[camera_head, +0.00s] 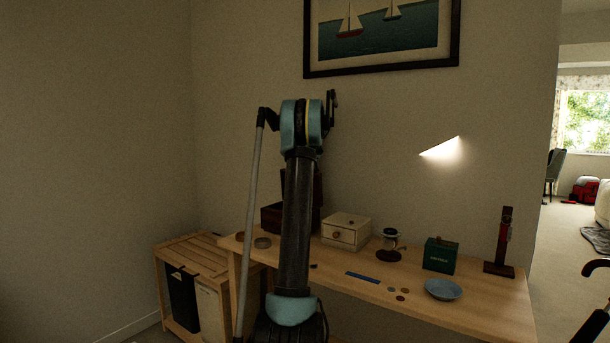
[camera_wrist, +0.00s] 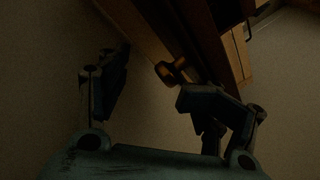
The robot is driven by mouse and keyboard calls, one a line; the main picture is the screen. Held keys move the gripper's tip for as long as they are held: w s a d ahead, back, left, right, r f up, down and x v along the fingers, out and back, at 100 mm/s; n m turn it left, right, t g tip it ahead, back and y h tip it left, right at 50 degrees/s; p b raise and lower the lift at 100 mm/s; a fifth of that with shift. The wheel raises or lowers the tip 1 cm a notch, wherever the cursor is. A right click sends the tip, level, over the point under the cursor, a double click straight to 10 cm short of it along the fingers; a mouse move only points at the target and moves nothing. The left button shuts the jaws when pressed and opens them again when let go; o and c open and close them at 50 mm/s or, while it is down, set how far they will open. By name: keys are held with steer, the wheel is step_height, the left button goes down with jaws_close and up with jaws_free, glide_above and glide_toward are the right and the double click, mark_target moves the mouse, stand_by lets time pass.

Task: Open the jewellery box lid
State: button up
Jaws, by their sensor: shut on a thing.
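The jewellery box (camera_head: 271,217) is a dark reddish-brown wooden box on the desk, partly hidden behind my arm in the head view. Its dark lid (camera_head: 317,188) stands raised at the back of the box, showing to the right of my arm. In the wrist view, dark brown wood (camera_wrist: 198,40) with a small round knob (camera_wrist: 166,72) runs diagonally past my fingers. My gripper (camera_wrist: 152,72) is shut on the lid, with its fingers set apart either side of the wood's edge. The exact contact is too dark to see.
The wooden desk (camera_head: 470,297) also bears a cream drawer box (camera_head: 345,231), a green box (camera_head: 440,255), a blue bowl (camera_head: 443,289), coins and a dark stand (camera_head: 503,240). A slatted wooden hamper (camera_head: 203,290) stands to the left. The wall is close behind.

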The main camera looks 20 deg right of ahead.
steer(key=shift+s+a+r, duration=0.15)
steer(key=shift+s+r, duration=0.8)
steer(key=shift+s, duration=0.05)
steer(key=shift+c, duration=0.2)
steer(key=v, duration=1.1)
steer(key=shift+r, duration=0.4)
steer(key=shift+s, duration=0.1)
